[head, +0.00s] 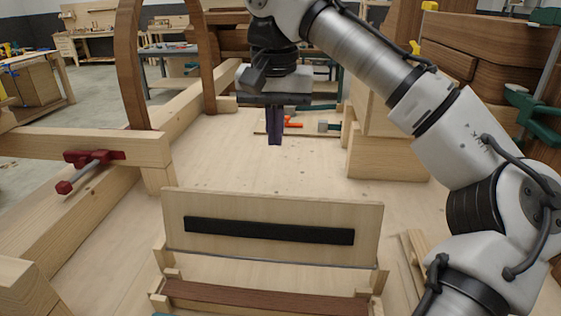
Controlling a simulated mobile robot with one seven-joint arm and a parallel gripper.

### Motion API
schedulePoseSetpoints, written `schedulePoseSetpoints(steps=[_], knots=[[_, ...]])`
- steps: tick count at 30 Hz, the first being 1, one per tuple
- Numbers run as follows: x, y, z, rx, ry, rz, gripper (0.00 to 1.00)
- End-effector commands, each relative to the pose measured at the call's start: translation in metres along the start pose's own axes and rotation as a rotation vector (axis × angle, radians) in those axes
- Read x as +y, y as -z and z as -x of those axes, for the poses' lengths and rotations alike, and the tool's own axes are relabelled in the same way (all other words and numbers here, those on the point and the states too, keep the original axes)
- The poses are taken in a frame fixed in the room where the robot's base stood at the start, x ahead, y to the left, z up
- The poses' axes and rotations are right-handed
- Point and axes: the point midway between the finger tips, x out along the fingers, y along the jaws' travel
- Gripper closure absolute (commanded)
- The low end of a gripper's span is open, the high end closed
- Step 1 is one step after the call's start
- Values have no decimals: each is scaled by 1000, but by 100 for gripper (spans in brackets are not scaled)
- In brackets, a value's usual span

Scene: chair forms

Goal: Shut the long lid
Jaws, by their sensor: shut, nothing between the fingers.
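The long lid (272,207) is a pale wooden panel with a long black strip (268,230) across its face. It stands raised, tilted up, at the far side of a low wooden box (157,284) at the bottom middle of the head view. A reddish-brown wooden piece (265,298) lies in the box, partly cut off by the frame's lower edge. My gripper (275,141) points down above the bench beyond the lid. Its fingers are together and empty, apart from the lid. The lid's back side is hidden.
Pale beams with a red clamp (95,158) stand at the left, beside a curved brown wooden piece (131,65). A wooden block (388,152) and stacked brown boards (490,60) stand at the right. An orange-handled tool (292,123) lies behind my gripper.

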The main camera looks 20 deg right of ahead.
Motion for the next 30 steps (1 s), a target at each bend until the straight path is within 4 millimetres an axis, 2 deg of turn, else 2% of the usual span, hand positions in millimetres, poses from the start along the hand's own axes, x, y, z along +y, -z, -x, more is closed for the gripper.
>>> schedulePoseSetpoints(steps=[4,8,22,24,30], knots=[[12,-2,3,-17,-19,-27,100],[12,-3,-8,-20,-19,-26,100],[14,-5,-96,-19,-20,-27,100],[14,-16,-88,-13,-22,-25,100],[13,-37,-82,-15,-21,-25,100]])
